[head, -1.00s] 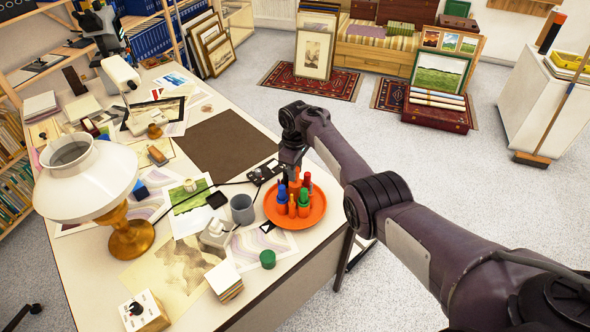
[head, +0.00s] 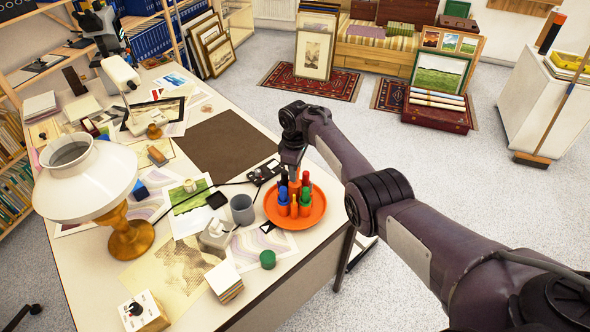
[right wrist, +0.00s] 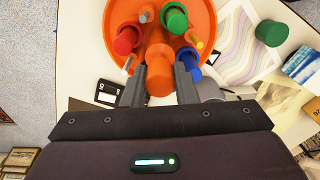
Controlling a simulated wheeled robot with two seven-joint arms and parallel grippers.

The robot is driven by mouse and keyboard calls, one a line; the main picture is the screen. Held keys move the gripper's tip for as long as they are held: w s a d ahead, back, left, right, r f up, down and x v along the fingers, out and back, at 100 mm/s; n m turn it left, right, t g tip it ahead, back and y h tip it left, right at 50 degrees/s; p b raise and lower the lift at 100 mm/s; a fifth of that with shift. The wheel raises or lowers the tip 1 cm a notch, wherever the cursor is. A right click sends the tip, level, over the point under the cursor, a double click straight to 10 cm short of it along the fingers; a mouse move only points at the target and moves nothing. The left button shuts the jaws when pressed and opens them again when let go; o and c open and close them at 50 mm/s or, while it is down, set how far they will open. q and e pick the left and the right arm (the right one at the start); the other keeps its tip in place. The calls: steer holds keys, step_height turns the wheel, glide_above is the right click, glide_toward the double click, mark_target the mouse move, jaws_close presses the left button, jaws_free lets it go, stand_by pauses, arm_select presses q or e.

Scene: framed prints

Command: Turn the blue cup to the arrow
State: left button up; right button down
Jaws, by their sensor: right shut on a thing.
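A round orange tray (head: 318,212) stands at the right edge of the table and carries coloured cups around an upright orange handle (right wrist: 160,75). The blue cup (head: 283,196) is on the tray's left side; it also shows in the right wrist view (right wrist: 188,58). A green cup (right wrist: 175,20) and a red cup (right wrist: 127,40) stand on the same tray. My right gripper (right wrist: 163,82) is shut on the orange handle at the middle. A small dark triangular mark (head: 267,227), perhaps the arrow, lies beside the tray's front-left rim. My left gripper is out of view.
A grey mug (head: 242,209) stands just left of the tray, and a green lid (head: 268,259) lies in front. A black device (head: 265,172) lies behind the tray. A white lamp (head: 85,180) stands at the left. Papers cover much of the table.

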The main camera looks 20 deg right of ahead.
steer(key=c, duration=1.1)
jaws_free()
steer(key=shift+c, duration=0.2)
steer(key=shift+r, duration=0.1)
step_height(320, 180, up, 8)
steer(key=shift+f, duration=0.2)
